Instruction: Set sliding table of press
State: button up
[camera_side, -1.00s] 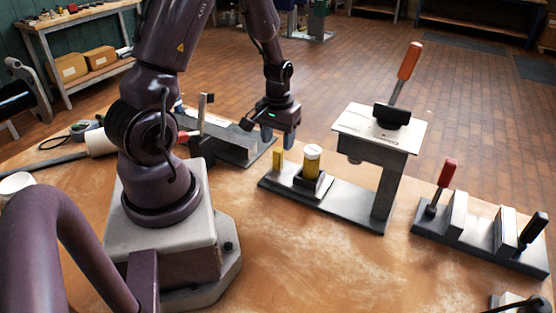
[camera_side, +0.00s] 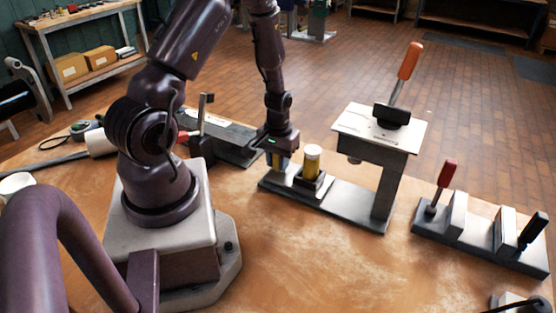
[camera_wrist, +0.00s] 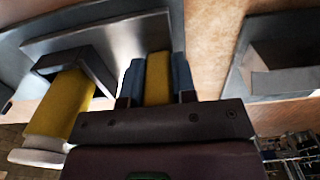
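The press (camera_side: 382,158) stands on the bench with its orange-handled lever (camera_side: 409,60) raised. Its long grey base (camera_side: 345,203) runs out to the left. On it, a dark holder (camera_side: 309,186) carries a yellow jar with a white cap (camera_side: 312,164), left of the press head and not under it. The jar also shows in the wrist view (camera_wrist: 66,105). Left of the jar, my gripper (camera_side: 280,162) is down at the upright yellow handle (camera_wrist: 158,78). In the wrist view its blue fingers touch both sides of the handle. The handle is mostly hidden in the side view.
A fixture with a red handle and a black handle (camera_side: 480,236) stands to the right. A grey fixture with an upright post (camera_side: 228,143) lies behind my arm on the left. The bench front (camera_side: 330,265) is clear.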

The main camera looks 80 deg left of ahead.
aim_at(319, 151)
jog(key=shift+w+d, duration=3.8)
jog(key=shift+w, duration=0.05)
grip_shut()
jog(key=o, duration=0.9)
grip_release()
jog(key=shift+o, duration=0.2)
jog(key=shift+r, duration=0.1)
notch_tip(319, 151, up, 7)
jog(key=shift+r, duration=0.2)
